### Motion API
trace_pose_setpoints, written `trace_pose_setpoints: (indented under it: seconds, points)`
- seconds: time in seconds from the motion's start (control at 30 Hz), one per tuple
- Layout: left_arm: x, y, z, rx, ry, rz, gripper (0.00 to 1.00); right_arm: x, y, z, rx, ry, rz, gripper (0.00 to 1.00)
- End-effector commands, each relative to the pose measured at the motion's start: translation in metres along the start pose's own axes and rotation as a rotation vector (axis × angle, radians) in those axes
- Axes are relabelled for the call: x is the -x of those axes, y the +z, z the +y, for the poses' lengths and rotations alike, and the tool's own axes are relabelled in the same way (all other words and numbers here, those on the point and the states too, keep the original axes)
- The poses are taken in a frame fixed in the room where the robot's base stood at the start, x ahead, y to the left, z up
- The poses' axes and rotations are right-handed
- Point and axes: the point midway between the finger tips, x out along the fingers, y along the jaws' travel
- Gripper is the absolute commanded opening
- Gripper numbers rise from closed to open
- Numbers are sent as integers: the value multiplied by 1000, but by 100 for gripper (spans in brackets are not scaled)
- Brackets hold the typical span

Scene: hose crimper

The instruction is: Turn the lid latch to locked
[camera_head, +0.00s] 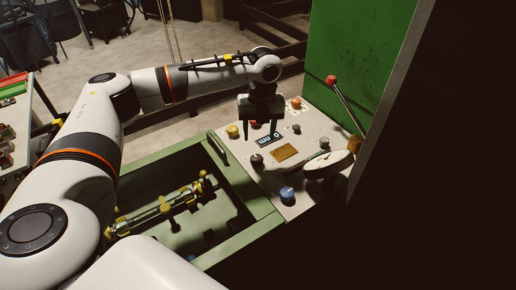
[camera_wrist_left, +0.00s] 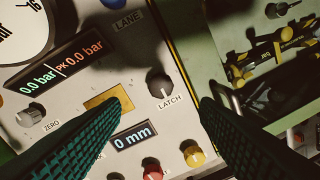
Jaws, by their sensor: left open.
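The latch knob is a small dark round knob beside the word LATCH in the left wrist view (camera_wrist_left: 160,86). In the head view the dark knob (camera_head: 257,159) sits on the pale control panel (camera_head: 309,134), near its edge with the green box. It has a pale mark, but I cannot tell which setting it points to. My left gripper (camera_head: 264,130) points down over the panel, open and empty. In the left wrist view its fingers (camera_wrist_left: 163,101) are spread, with the knob between the tips in the picture and apparently beyond them. My right gripper is not in view.
Around the knob are a yellow button (camera_head: 233,131), a 0 mm display (camera_wrist_left: 132,135), a brass plate (camera_head: 284,153) and a ZERO knob (camera_wrist_left: 30,114). A red-tipped lever (camera_head: 345,100) rises behind. The green box (camera_head: 235,215) with yellow-and-black fittings adjoins the panel, with a bar handle (camera_head: 218,142).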

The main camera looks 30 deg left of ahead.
Motion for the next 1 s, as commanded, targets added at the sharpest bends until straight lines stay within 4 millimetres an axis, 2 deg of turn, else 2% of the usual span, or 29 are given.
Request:
trace_pose_setpoints:
  seconds: [0.03,0.1,0.2,0.27,0.5,0.57,0.67,0.87,0.9,1.0]
  points:
    - [-8,0,-1,1,-6,-4,56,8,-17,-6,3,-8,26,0]
    - [-23,1,-1,0,-5,-5,56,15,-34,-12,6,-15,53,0]
    - [-43,1,-1,0,-4,-4,56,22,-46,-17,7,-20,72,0]
    - [-55,1,-1,0,-3,-4,56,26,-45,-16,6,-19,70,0]
    - [-87,1,0,0,0,-3,56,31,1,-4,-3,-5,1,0]
    - [-91,0,0,0,0,-3,56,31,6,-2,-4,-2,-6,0]
    - [-94,1,0,-1,1,-2,56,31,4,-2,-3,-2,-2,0]
    - [-95,0,0,-1,1,-2,56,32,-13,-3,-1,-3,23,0]
    - [-95,0,0,-1,1,-2,54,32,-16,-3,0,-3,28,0]
    - [-94,0,0,-1,1,-2,38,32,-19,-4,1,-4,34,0]
